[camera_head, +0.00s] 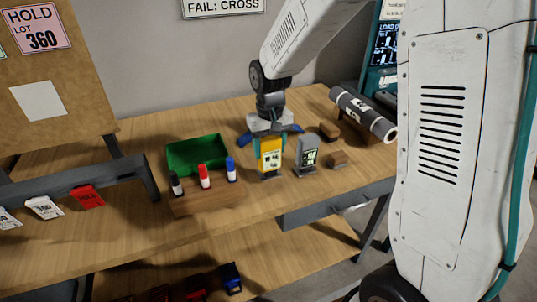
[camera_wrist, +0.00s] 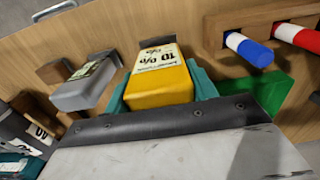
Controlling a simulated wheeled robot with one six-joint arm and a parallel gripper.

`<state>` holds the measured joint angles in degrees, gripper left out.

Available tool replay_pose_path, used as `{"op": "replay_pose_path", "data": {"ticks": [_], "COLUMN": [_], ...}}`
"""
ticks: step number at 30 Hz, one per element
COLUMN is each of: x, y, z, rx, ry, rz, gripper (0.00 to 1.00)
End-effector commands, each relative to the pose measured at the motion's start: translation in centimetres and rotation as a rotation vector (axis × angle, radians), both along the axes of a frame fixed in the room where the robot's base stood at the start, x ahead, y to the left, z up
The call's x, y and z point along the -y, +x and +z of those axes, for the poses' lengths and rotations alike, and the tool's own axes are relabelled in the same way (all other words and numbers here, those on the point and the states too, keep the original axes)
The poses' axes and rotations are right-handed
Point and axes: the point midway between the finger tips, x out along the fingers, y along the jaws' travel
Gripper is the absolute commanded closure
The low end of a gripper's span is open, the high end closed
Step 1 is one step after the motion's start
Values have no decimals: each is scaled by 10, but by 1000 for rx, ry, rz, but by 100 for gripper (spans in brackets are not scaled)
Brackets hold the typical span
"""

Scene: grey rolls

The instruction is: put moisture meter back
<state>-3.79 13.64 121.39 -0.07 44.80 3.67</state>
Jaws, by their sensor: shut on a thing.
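The yellow moisture meter (camera_head: 270,160) stands roughly upright at the middle of the wooden bench, with a white label or display face reading about 10 %. It also shows in the wrist view (camera_wrist: 163,84). My gripper (camera_head: 270,140) comes down from above and is shut on the meter, with a teal finger on each side of its body. A dark piece shows at the meter's lower end; I cannot tell whether it touches the bench. A grey device (camera_head: 307,155) with a lit display stands just right of the meter, apart from it; it also shows in the wrist view (camera_wrist: 86,88).
A green tray (camera_head: 182,160) lies left of the meter, behind a wooden block (camera_head: 208,200) holding black, red and blue markers. A dark grey roll (camera_head: 362,114) lies at the right on wooden supports. A small wooden block (camera_head: 338,158) sits right of the grey device. Bench front is clear.

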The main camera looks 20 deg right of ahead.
Motion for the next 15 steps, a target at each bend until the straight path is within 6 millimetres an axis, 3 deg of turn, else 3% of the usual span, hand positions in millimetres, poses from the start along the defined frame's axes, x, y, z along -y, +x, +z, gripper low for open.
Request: {"op": "replay_pose_path", "data": {"ticks": [6, 15], "x": [1, 1], "y": [13, 13], "z": [-4, -37], "rx": [-1, 0], "ry": [0, 0], "rz": [-2, -2], "gripper": [64, 64]}}
